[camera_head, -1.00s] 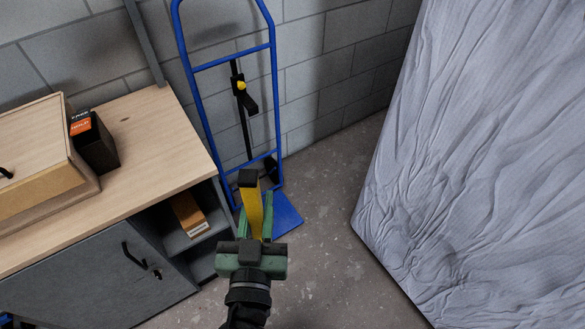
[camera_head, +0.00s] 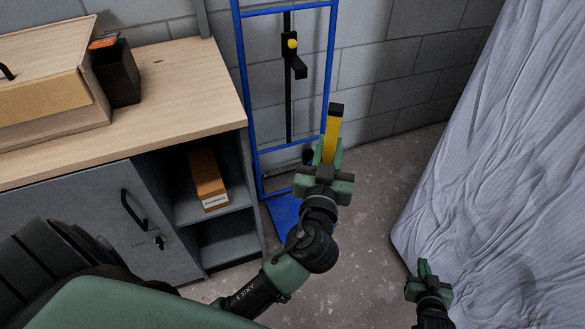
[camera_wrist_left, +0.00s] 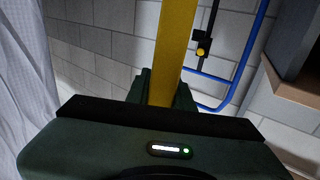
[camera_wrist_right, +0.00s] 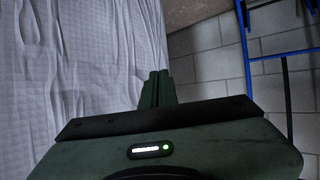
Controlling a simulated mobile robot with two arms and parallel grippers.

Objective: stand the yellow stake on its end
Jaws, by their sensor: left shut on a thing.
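The yellow stake (camera_head: 330,139) has a black end cap pointing up and away in the head view. My left gripper (camera_head: 326,160) is shut on it, in front of the blue hand truck. The stake's lower end is hidden by the gripper. In the left wrist view the yellow stake (camera_wrist_left: 174,50) runs from between the fingers (camera_wrist_left: 162,92) to the top edge. I cannot tell its exact tilt. My right gripper (camera_head: 424,272) is empty beside the grey draped sheet. Its fingers (camera_wrist_right: 157,88) look closed together in the right wrist view.
A blue hand truck (camera_head: 331,60) leans at the block wall. A wooden-topped cabinet (camera_head: 180,86) stands at left, bearing a wooden box (camera_head: 50,97) and black box (camera_head: 118,75). A cardboard box (camera_head: 207,178) is on its shelf. A sheet-covered bulk (camera_head: 490,150) fills the right. Bare floor (camera_head: 378,205) lies between.

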